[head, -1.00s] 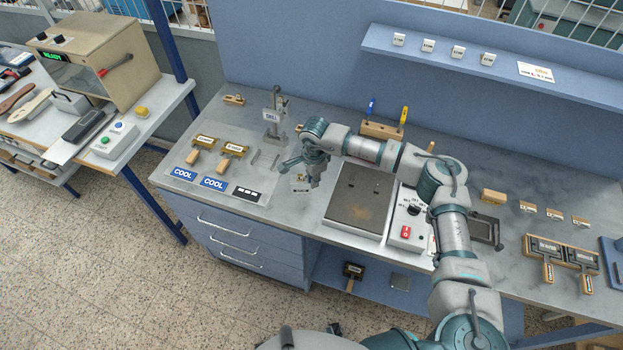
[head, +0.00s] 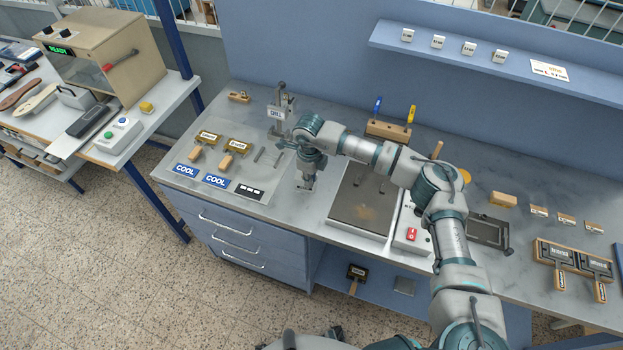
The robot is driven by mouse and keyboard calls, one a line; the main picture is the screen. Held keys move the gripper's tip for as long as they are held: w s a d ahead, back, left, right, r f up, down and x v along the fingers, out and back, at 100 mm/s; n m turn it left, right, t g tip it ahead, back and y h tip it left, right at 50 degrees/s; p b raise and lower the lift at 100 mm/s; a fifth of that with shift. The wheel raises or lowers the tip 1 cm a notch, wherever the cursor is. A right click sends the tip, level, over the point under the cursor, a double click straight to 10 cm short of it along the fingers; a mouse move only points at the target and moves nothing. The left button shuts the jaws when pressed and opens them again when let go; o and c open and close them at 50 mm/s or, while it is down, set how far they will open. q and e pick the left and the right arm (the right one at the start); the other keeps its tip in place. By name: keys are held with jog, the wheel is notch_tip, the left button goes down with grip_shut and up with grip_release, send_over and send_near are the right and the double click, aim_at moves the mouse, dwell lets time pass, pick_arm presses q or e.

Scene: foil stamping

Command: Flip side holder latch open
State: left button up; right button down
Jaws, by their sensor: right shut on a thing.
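My right gripper (head: 305,184) points down at the worktable, left of the dark square plate, and is closed. A small pale piece lay at this spot earlier; the fingers now cover it, so its shape and any latch on it are hidden. I cannot make out a latch on either. My left gripper is out of view.
The dark square plate (head: 350,212) and its control box with a red switch stand right of the gripper. A small upright stand (head: 284,104) is behind it. Blue COOL pads (head: 186,171) lie at the front left. Two more handled holders (head: 556,253) lie far right.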

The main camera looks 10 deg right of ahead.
jog(key=shift+w+m, duration=0.1)
jog(key=shift+m, duration=0.7)
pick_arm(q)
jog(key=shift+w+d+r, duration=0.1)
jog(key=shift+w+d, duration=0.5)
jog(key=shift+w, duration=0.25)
pick_arm(e)
jog(key=shift+a+m, duration=0.1)
jog(key=shift+m, duration=0.2)
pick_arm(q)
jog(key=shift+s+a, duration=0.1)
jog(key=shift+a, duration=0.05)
pick_arm(e)
jog(key=c, duration=1.2)
grip_release()
jog(key=shift+w, duration=0.1)
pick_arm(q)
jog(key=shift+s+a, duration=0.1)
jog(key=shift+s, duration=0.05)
pick_arm(e)
jog(key=shift+a, duration=0.1)
jog(key=shift+r, duration=0.15)
notch_tip(320, 180, up, 12)
jog(key=shift+a+f, duration=0.15)
jog(key=shift+f, duration=0.1)
